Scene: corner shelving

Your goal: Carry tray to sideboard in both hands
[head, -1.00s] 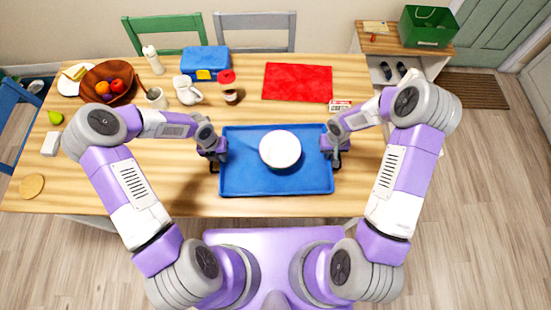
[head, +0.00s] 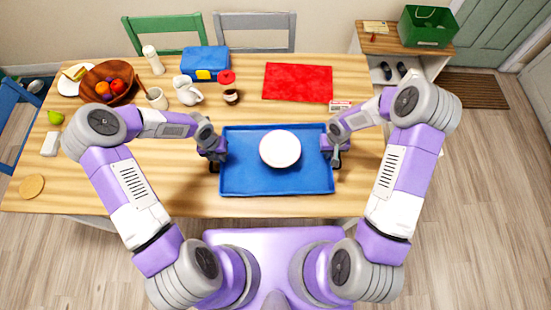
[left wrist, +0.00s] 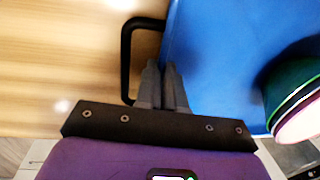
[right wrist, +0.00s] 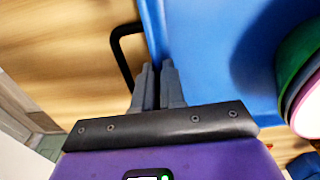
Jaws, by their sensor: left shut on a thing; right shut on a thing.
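The blue tray (head: 240,180) is in front of me over the near edge of the wooden table, looking level. It carries a stack of bowls whose white top bowl (head: 280,149) shows; green and other rims show in the left wrist view (left wrist: 298,100). I cannot tell whether the tray is clear of the tabletop. I cannot identify a sideboard for sure.
The table (head: 370,195) holds a red mat (head: 298,82), a blue box (head: 205,62), a white jug (head: 187,90), a jar (head: 230,92) and a fruit bowl (head: 108,82). A low shelf unit (head: 385,42) with a green box (head: 428,26) stands back right. Floor is clear at right.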

